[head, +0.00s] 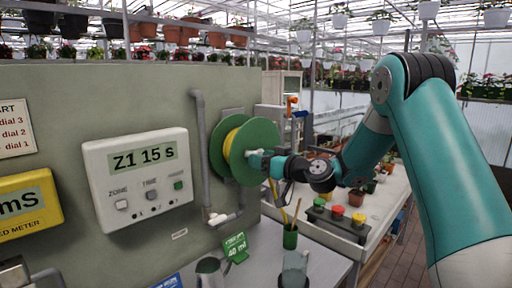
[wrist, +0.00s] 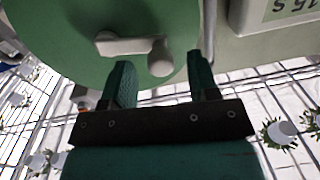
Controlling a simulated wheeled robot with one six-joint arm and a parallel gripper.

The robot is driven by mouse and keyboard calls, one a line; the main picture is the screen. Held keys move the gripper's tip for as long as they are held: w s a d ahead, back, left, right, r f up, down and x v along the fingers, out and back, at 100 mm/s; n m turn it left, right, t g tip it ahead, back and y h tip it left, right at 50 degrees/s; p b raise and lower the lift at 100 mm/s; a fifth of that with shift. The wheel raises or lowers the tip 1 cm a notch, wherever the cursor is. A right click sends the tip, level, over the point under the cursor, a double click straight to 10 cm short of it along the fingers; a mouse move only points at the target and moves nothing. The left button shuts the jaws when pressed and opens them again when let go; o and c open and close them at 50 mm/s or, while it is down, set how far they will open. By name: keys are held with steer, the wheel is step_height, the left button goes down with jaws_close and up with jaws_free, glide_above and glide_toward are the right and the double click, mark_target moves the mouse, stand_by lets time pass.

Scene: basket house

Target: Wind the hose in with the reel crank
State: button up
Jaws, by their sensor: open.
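The hose reel (head: 262,133) is a green spool on the panel wall, with yellow hose (head: 228,147) wound between its flanges. In the wrist view the green face of the reel (wrist: 60,30) fills the upper left. The pale grey crank (wrist: 118,46) lies across it and ends in a round knob (wrist: 160,62). My gripper (head: 268,162) is at the front of the reel. In the wrist view my gripper (wrist: 158,70) is open, its two dark green fingers pointing at the reel. The knob lies between the fingertips or just beyond them; the fingers are apart from it.
A white timer box (head: 138,170) reading "Z1 15 s" and a grey pipe (head: 201,150) are left of the reel. Below stand a green cup (head: 290,238) with sticks, a green 40 ml sign (head: 235,246) and a bench with coloured buttons (head: 338,212).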

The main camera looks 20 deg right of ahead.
steer(key=shift+p+x, duration=0.45)
steer(key=shift+x, duration=0.95)
jaws_close()
